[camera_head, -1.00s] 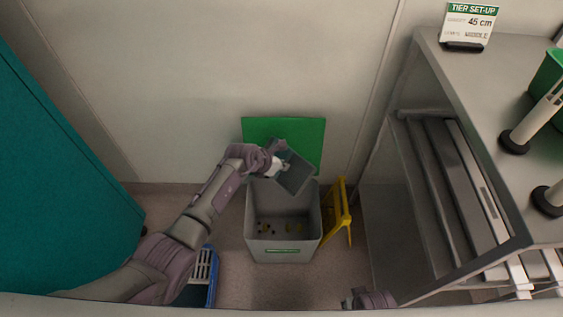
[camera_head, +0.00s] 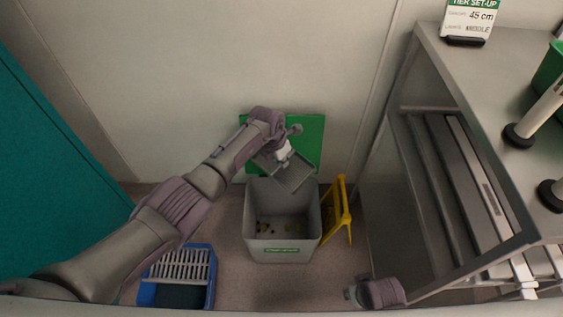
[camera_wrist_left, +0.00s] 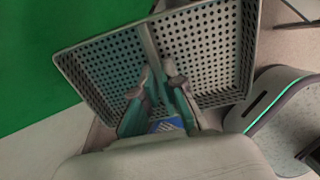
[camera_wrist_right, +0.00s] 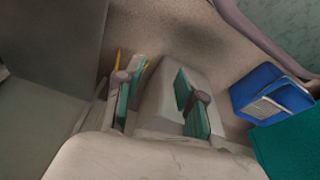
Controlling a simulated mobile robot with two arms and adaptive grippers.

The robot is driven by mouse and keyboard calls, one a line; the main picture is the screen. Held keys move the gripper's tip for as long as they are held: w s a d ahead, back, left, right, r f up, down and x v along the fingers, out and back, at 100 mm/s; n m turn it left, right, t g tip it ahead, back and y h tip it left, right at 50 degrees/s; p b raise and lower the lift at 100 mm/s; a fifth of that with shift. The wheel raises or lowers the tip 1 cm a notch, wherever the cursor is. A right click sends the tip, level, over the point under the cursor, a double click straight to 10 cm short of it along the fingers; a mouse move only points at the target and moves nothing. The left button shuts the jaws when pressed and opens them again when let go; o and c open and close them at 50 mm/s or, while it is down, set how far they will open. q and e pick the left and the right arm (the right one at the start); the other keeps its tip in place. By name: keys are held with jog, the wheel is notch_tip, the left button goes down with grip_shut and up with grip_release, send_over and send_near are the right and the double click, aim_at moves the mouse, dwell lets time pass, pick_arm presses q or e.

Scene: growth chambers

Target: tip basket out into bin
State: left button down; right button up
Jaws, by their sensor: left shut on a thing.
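My left gripper (camera_head: 286,152) is shut on the grey perforated basket (camera_head: 293,175), above the rear of the bin. In the left wrist view, the basket (camera_wrist_left: 205,45) has its holed faces on both sides of a middle bar, with the fingers (camera_wrist_left: 165,88) at that bar. I see nothing in the visible part of it. The grey bin (camera_head: 283,244) stands open on the floor with its green lid (camera_head: 312,135) raised behind. Small dark and yellow bits lie inside. My right gripper (camera_head: 352,293) is low at the right; its fingers (camera_wrist_right: 162,98) are apart and empty.
A yellow folding stand (camera_head: 341,210) is right of the bin, beside a grey shelf rack (camera_head: 470,90). A blue crate with a white rack (camera_head: 180,268) is on the floor at the left. A teal cabinet (camera_head: 45,190) is far left.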

pick_arm(q)
jog(key=g+y+b, duration=0.1)
jog(key=b, duration=0.2)
jog(key=shift+d+r+b, duration=0.1)
jog(key=shift+b, duration=0.25)
pick_arm(e)
jog(key=w+r+v, duration=0.1)
jog(key=w+v, duration=0.2)
jog(key=v, duration=1)
pick_arm(q)
jog(key=b, duration=0.3)
jog(key=shift+w+g+y, duration=0.15)
jog(key=shift+g+y, duration=0.25)
jog(key=shift+r+b, duration=0.2)
jog(key=shift+b, duration=0.25)
pick_arm(e)
jog(key=w+a+r+t+y, duration=0.1)
jog(key=w+a+t, duration=0.1)
jog(key=w+t, duration=0.3)
jog(key=shift+w+r, duration=0.3)
jog(key=shift+w, duration=0.25)
